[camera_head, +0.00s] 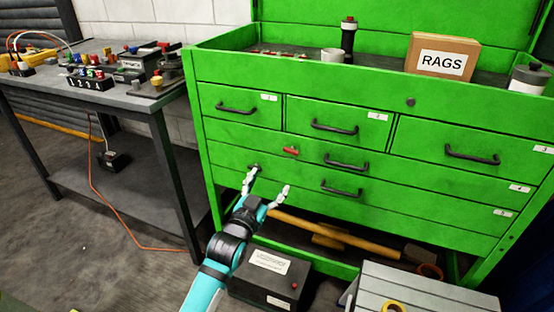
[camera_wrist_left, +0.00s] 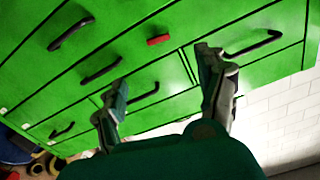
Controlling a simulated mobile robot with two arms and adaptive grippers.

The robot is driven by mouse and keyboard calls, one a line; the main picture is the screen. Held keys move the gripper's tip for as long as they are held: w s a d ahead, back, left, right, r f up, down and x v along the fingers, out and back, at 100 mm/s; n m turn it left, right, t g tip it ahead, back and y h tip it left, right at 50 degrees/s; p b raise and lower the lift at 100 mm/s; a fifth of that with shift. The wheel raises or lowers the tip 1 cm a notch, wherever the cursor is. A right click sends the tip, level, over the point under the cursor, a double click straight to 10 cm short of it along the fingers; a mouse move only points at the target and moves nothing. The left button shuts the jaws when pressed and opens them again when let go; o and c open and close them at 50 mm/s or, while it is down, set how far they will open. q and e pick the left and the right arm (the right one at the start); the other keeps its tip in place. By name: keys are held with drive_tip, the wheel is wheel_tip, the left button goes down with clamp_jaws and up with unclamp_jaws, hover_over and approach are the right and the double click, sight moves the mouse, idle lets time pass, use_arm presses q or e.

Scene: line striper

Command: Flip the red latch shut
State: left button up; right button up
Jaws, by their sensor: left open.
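The red latch (camera_head: 291,151) is a small red piece on the front of the green tool chest (camera_head: 240,145), to the left of a black drawer handle. It also shows in the wrist view (camera_wrist_left: 158,40) as a small red block against the green front, beyond my fingers. My left gripper (camera_head: 268,182) is open and empty in front of the lower drawers. It is below and a little left of the latch, apart from it. In the wrist view, the two spread fingers (camera_wrist_left: 163,75) show against the drawer fronts. My right gripper is not in view.
Black drawer handles (camera_head: 342,190) stick out around the latch. A dark box (camera_head: 265,278), a long-handled hammer (camera_head: 335,231) and a grey case (camera_head: 420,288) lie low by the chest. A workbench (camera_head: 110,95) stands left. A rags box (camera_head: 441,57) sits on top.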

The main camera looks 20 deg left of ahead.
use_arm(q)
drive_tip(key=b, duration=0.1)
approach(290, 151)
drive_tip(key=w, duration=0.1)
drive_tip(key=w+b, duration=0.1)
drive_tip(key=w, duration=0.6)
drive_tip(key=shift+w+d+b, duration=0.2)
drive_tip(key=shift+w+b, duration=0.1)
drive_tip(key=shift+b, duration=0.1)
drive_tip(key=shift+w, duration=0.6)
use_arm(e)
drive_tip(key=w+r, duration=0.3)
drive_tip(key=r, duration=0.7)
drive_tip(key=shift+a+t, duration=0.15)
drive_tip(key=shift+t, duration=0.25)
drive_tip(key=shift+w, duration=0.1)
use_arm(q)
drive_tip(key=c, duration=1.1)
drive_tip(key=shift+n+p, duration=0.75)
drive_tip(key=shift+n, duration=0.45)
drive_tip(key=shift+c, duration=0.4)
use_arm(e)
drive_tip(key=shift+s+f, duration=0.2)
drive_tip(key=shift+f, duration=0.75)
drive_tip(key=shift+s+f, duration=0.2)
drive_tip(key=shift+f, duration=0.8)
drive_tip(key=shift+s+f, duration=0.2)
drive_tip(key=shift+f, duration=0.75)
